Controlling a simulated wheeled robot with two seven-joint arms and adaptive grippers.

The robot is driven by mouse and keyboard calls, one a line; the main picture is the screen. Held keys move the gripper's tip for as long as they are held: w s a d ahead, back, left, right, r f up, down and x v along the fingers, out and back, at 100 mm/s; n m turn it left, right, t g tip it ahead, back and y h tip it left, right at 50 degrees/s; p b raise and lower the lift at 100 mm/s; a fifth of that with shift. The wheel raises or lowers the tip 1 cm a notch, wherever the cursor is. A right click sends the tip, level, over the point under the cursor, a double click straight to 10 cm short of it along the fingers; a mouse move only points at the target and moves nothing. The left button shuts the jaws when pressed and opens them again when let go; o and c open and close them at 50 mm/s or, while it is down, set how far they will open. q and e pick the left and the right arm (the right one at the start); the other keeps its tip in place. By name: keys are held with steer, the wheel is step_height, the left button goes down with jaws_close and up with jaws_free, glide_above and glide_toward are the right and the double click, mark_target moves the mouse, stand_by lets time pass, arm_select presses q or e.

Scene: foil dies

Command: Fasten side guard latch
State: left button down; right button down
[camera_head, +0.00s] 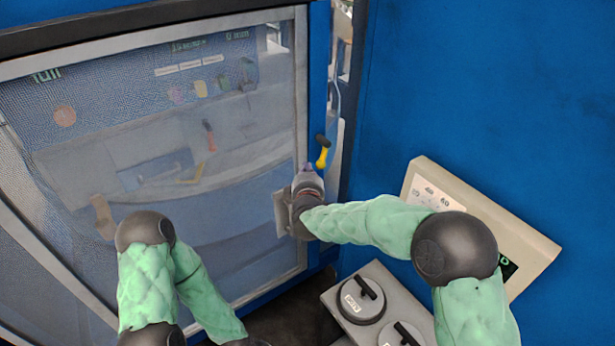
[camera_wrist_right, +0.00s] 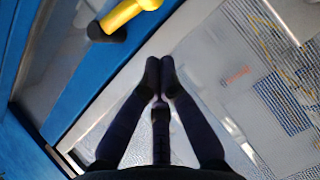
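The side guard is a see-through mesh panel in a silver frame (camera_head: 301,75), filling the left of the head view. Its frame also runs diagonally through the wrist view (camera_wrist_right: 185,32). The latch, a yellow handle (camera_head: 322,157) with a black end, sits on the blue post just right of the frame. It also shows at the top of the wrist view (camera_wrist_right: 128,14). My right gripper (camera_head: 308,170) is just left of and below the latch, apart from it. Its fingertips (camera_wrist_right: 160,70) are together in front of the frame, with nothing between them.
A blue machine wall (camera_head: 480,80) fills the right side. A beige control panel (camera_head: 535,245) and a grey box with round black knobs (camera_head: 362,298) stand at lower right, near my right arm. A narrow gap opens behind the post at the top.

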mark_target(320, 161)
steer(key=w, duration=0.1)
steer(key=w+d, duration=0.1)
steer(key=w+d+f, duration=0.1)
steer(key=shift+w+d+f, duration=0.1)
steer(key=shift+w+d, duration=0.15)
steer(key=shift+w, duration=0.1)
steer(key=shift+d+f, duration=0.1)
steer(key=n+t+b, duration=0.1)
steer(key=d+f+n+b, duration=0.1)
steer(key=shift+w+f+t+b, duration=0.2)
steer(key=shift+w+t+b, duration=0.1)
steer(key=shift+t+b, duration=0.1)
steer(key=shift+w+r+n, duration=0.1)
steer(key=shift+n, duration=0.3)
